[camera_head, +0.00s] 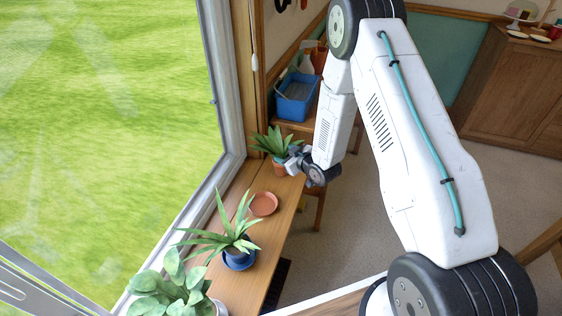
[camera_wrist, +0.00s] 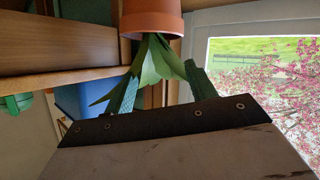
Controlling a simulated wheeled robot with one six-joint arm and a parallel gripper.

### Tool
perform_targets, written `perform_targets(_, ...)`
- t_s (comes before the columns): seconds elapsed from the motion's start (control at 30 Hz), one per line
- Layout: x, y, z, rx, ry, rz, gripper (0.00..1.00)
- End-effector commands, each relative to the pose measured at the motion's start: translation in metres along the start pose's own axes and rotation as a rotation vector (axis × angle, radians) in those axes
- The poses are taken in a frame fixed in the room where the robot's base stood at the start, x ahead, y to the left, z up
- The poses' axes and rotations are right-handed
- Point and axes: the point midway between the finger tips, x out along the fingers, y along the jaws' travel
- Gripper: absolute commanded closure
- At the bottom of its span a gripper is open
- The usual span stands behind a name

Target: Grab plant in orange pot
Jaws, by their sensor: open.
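The plant with long green leaves (camera_head: 272,142) stands in an orange pot (camera_head: 279,168) at the far end of the wooden sill in the head view. My gripper (camera_head: 292,164) is right beside the pot, on its right. In the wrist view, which looks upside down, the orange pot (camera_wrist: 152,18) is at the top centre. The leaves (camera_wrist: 150,62) hang below it, partly between the teal fingers of my gripper (camera_wrist: 160,72). The fingers are apart. I cannot tell whether they touch the leaves.
An empty terracotta saucer (camera_head: 263,204) lies on the sill (camera_head: 237,286). A plant in a blue pot (camera_head: 239,261) and a broad-leaved plant (camera_head: 172,290) stand nearer. The window (camera_head: 215,110) borders the sill on the left. A blue bin (camera_head: 297,97) is behind.

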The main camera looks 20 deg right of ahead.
Motion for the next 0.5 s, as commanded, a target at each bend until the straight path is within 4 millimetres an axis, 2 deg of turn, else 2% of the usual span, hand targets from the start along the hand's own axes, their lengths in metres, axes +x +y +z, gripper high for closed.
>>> perform_targets(0.5,0.066,0.000,0.001,0.000,0.000,-0.001,0.44)
